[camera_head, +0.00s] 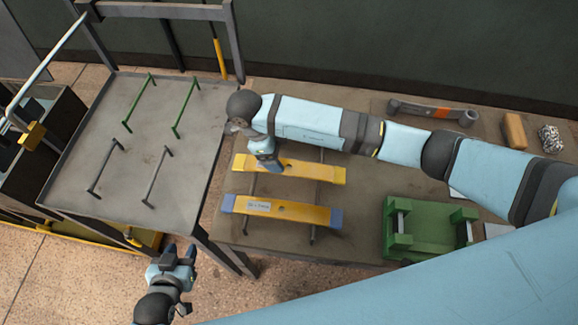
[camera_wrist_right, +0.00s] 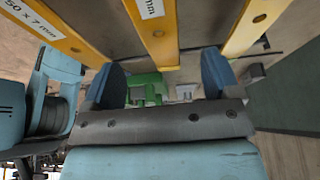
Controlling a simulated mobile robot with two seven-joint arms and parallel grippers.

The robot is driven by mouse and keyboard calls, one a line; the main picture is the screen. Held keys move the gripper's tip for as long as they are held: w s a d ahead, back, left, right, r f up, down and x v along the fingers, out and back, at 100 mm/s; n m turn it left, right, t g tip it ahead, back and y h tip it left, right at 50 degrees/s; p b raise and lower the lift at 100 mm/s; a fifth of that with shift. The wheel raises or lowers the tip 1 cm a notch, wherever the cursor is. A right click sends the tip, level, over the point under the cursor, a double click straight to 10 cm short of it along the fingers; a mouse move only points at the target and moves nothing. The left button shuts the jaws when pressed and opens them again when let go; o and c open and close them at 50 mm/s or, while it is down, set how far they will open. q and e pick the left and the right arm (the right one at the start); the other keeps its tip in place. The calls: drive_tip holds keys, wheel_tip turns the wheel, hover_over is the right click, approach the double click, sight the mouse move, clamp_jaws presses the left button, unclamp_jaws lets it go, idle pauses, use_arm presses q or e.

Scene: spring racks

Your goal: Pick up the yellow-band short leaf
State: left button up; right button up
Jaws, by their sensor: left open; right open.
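More yellow strips show left (camera_wrist_right: 60,30) and right (camera_wrist_right: 252,28). My left gripper (camera_head: 174,262) is open, low and left, off the table.
A grey rack table (camera_head: 130,165) with green and dark bars stands left. A green fixture (camera_head: 420,240) sits right, with an orange block (camera_head: 515,130) behind. My right arm crosses above the table.

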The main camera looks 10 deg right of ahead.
sight(288, 166)
use_arm(q)
drive_tip(key=shift+w, duration=0.25)
use_arm(e)
drive_tip(key=shift+x, duration=0.9)
drive_tip(key=p+x, duration=0.1)
drive_tip(key=x, duration=0.3)
drive_tip(key=shift+a+f, duration=0.15)
drive_tip(key=shift+a, duration=0.05)
drive_tip(key=shift+d+f, duration=0.1)
drive_tip(key=shift+f, duration=0.1)
drive_tip(key=shift+c, duration=0.7)
drive_tip(key=c, duration=1.1)
use_arm(q)
drive_tip(key=shift+s+r, duration=0.15)
drive_tip(key=shift+r, duration=0.4)
use_arm(e)
drive_tip(key=shift+c, duration=0.2)
drive_tip(key=shift+r, duration=0.1)
